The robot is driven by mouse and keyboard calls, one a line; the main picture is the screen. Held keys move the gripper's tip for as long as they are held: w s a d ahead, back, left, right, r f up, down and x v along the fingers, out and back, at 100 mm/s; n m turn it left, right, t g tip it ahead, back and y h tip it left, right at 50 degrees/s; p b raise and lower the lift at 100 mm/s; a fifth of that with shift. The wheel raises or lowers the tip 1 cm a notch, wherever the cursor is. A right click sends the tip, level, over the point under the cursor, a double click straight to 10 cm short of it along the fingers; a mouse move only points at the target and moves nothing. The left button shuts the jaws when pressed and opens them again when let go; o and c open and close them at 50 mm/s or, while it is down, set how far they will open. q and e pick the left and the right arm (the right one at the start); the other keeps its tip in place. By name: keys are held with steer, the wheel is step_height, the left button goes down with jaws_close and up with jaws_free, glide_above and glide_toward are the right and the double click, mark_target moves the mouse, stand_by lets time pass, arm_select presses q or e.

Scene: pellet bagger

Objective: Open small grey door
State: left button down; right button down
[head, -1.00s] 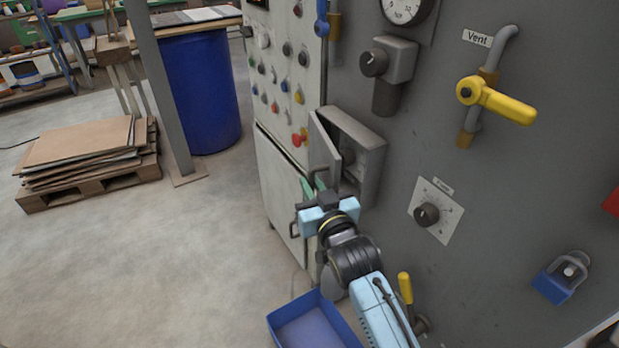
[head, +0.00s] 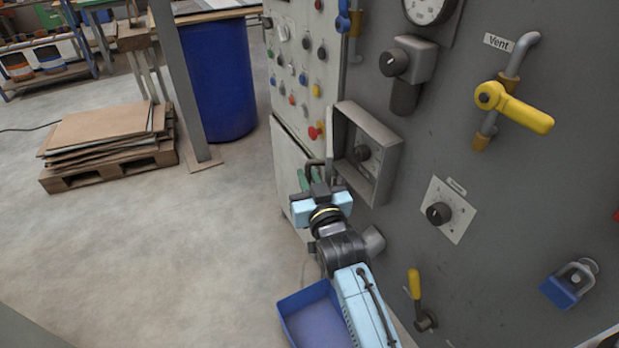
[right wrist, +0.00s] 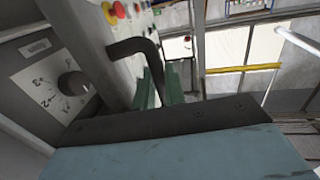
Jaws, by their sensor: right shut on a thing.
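The small grey door (head: 330,147) stands open at the left side of its shallow grey box (head: 390,165) and shows almost edge-on. A black knob (head: 362,153) on a dial plate is visible inside the box. My right gripper (head: 311,177) is at the door's lower part, with its green fingers shut on the dark door handle (right wrist: 140,48). In the right wrist view the bent handle runs from the grey door (right wrist: 95,45) down between the fingers (right wrist: 158,88). The gripper body hides the fingers' lower part. My left gripper is not in view.
A control panel with coloured buttons (head: 303,75) is left of the box. A yellow vent lever (head: 520,108), a dial knob (head: 438,213) and a blue padlock (head: 562,290) are on the wall to the right. A blue bin (head: 312,318) is below. Open floor lies left.

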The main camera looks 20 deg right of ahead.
steer(key=c, duration=1.8)
jaws_free()
steer(key=shift+a+r, duration=0.15)
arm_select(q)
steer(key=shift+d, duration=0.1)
